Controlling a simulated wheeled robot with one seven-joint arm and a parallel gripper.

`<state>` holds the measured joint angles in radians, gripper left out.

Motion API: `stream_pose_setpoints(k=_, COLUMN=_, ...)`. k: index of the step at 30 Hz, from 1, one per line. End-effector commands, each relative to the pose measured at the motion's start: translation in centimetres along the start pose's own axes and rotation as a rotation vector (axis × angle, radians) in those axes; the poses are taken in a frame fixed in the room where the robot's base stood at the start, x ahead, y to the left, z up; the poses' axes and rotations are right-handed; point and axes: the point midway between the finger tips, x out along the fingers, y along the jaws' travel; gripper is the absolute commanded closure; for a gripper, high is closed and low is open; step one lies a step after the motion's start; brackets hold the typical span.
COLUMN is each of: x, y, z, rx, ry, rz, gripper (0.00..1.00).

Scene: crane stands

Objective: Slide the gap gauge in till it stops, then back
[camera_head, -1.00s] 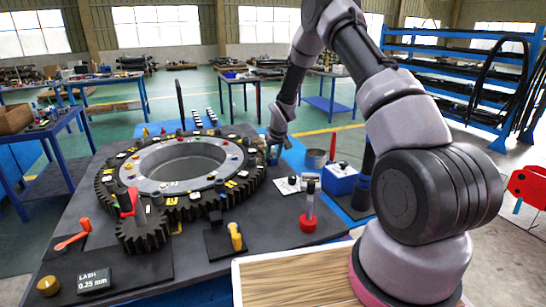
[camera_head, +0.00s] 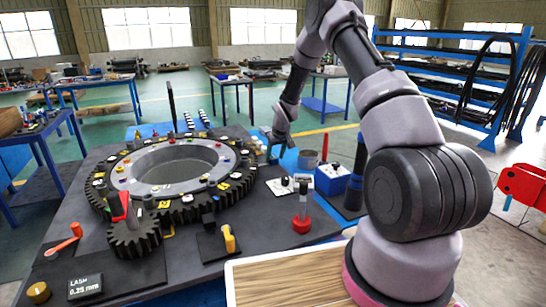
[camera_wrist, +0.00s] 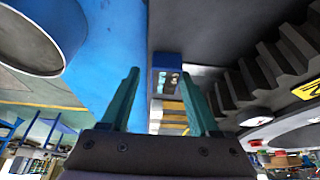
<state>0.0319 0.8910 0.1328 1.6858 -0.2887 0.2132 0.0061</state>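My gripper (camera_wrist: 160,74) has two teal fingers spread apart, with nothing clearly held between them. A blue block with a small window (camera_wrist: 167,80) shows between and beyond the fingertips, and yellow and grey stripes (camera_wrist: 174,118) lie below it in the picture. I cannot tell whether either is the gap gauge. In the head view my gripper (camera_head: 274,153) is low at the right rim of the large toothed ring (camera_head: 190,213); its fingers are too small to read there. A small gear (camera_head: 135,239) stands at the ring's front left. A display (camera_head: 85,286) reads LASH 0.25 mm.
Beside my gripper stand a grey tin (camera_head: 307,160) and a blue box (camera_head: 332,180). Nearer are a red-based post (camera_head: 302,215), a yellow-handled piece (camera_head: 228,238) and a red-handled tool (camera_head: 64,244). The ring's teeth (camera_wrist: 275,75) are close on the right in the wrist view.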

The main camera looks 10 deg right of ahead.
Motion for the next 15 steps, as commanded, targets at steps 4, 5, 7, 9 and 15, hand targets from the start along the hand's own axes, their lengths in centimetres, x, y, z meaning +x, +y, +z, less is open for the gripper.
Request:
stream_pose_setpoints(k=4, x=0.0, y=-0.1, z=0.0, rx=0.0, ry=0.0, rz=-0.001, gripper=0.43)
stream_pose_setpoints(k=5, x=0.0, y=-0.1, z=0.0, rx=0.0, ry=0.0, rz=-0.001, gripper=0.43)
stream_pose_setpoints(k=7, x=0.0, y=-0.1, z=0.0, rx=0.0, ry=0.0, rz=-0.001, gripper=0.43)
stream_pose_setpoints(k=9, x=0.0, y=-0.1, z=0.0, rx=0.0, ry=0.0, rz=-0.001, gripper=0.43)
stream_pose_setpoints(k=15, x=-1.9, y=-0.1, z=-0.1, rx=0.0, ry=0.002, rz=-0.001, gripper=0.43)
